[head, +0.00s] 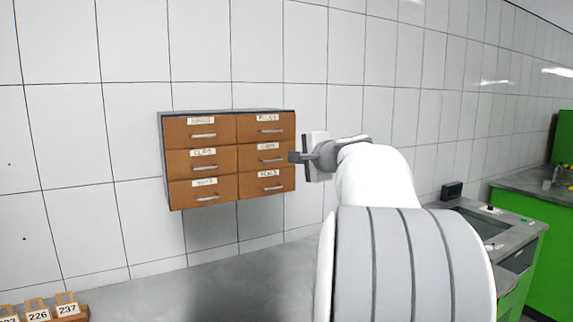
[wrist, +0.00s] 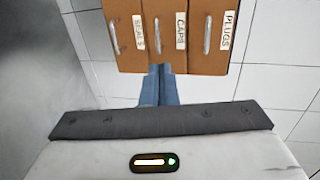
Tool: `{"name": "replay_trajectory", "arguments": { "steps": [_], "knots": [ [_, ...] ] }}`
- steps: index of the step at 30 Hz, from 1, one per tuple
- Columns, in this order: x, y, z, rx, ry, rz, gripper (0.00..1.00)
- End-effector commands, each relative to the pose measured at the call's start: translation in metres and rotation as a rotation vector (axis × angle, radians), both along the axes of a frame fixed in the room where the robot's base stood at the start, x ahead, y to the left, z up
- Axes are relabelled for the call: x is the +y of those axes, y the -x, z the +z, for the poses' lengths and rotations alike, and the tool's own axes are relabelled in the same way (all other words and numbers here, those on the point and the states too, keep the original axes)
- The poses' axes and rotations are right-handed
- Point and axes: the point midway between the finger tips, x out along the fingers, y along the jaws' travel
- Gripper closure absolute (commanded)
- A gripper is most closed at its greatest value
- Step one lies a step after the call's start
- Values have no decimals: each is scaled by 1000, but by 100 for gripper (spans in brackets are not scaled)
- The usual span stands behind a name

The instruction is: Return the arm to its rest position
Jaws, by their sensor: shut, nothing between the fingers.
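My gripper (head: 294,157) is shut and empty, at the end of my white and grey arm, which reaches toward the tiled wall. In the wrist view my gripper's fingers (wrist: 160,72) are together and point at the right-column drawers (wrist: 182,35), labelled seals, caps and plugs. I cannot tell whether the fingertips touch the cabinet. All drawers in view look shut.
A grey worktop (head: 235,290) runs below the cabinet. Numbered tags in a wooden holder (head: 68,311) stand at the lower left. On the right are a green bench (head: 540,240) with a sink and a small black box (head: 452,190). The wall left of the cabinet is bare.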

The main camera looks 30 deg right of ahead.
Motion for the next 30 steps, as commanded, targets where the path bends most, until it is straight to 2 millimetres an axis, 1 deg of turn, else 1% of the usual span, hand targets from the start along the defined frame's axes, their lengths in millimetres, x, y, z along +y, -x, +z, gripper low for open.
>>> {"name": "replay_trajectory", "arguments": {
  "steps": [1,6,13,14,16,17,20,21,23,24,26,27,29,30],
  "knots": [
    [0,9,2,-2,3,-3,100],
    [1,24,5,0,2,-1,100],
    [3,26,5,4,3,5,100],
    [6,26,4,9,6,10,100],
    [20,25,-5,39,27,38,100],
    [30,26,-11,60,41,57,100],
    [76,30,-41,163,119,158,100],
    [99,35,-58,217,163,213,100],
    [135,47,-85,303,240,306,100],
    [158,58,-104,360,293,370,100],
    [190,78,-132,443,382,471,100],
    [209,94,-150,497,445,541,100],
    [235,121,-178,577,546,648,100],
    [249,141,-196,628,617,721,100]
  ]
}}
